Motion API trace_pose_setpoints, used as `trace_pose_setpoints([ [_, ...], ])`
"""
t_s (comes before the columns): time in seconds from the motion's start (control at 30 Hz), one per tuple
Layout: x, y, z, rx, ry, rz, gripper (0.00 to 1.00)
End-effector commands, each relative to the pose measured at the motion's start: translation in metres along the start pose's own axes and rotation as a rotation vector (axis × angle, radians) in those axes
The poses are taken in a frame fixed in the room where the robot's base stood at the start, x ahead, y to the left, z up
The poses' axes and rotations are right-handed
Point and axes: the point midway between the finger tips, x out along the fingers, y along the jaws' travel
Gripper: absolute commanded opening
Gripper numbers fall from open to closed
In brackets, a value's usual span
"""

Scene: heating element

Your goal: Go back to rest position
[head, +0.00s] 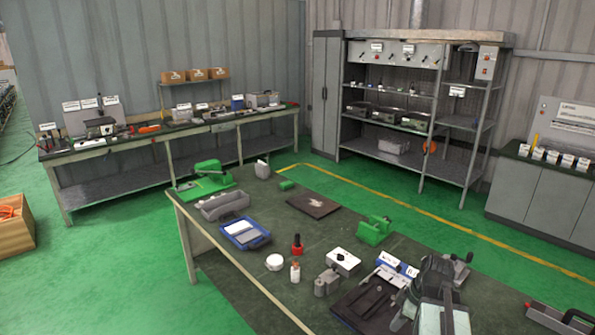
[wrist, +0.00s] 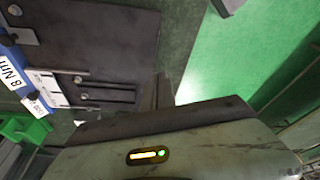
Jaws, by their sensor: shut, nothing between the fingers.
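My gripper (wrist: 164,92) shows in the wrist view as a narrow shut end beyond my pale housing with its small lit indicator. Nothing is seen held in it. In the head view my arm stands at the lower right, over the near right part of the workbench (head: 225,273); the fingertips cannot be made out there. A dark board (head: 366,303) with thin rods lies just left of my arm. The same board (wrist: 105,58) is at the upper left of the wrist view, apart from my gripper. Blue labelled blocks (head: 388,262) stand at its far edge.
The workbench holds a green press (head: 205,180), a blue tray (head: 244,235), a white knob box (head: 343,261), small bottles (head: 296,270) and a green device (head: 373,230). Shelving (head: 410,110) and a long side bench (head: 170,133) stand behind. Green floor lies open between.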

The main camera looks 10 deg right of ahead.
Motion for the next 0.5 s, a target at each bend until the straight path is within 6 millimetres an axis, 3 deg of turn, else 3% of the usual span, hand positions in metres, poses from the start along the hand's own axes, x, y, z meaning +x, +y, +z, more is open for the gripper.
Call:
trace_pose_setpoints([
  [0.03,0.024,-0.014,-0.037,-0.055,-0.015,-0.022,0.00],
  [0.1,0.044,-0.034,-0.079,-0.080,-0.041,-0.044,0.00],
  [0.2,0.068,-0.063,-0.126,-0.060,-0.083,-0.061,0.00],
  [0.4,0.100,-0.118,-0.186,0.135,-0.176,-0.041,0.00],
  [0.5,0.104,-0.130,-0.193,0.309,-0.214,-0.004,0.00],
])
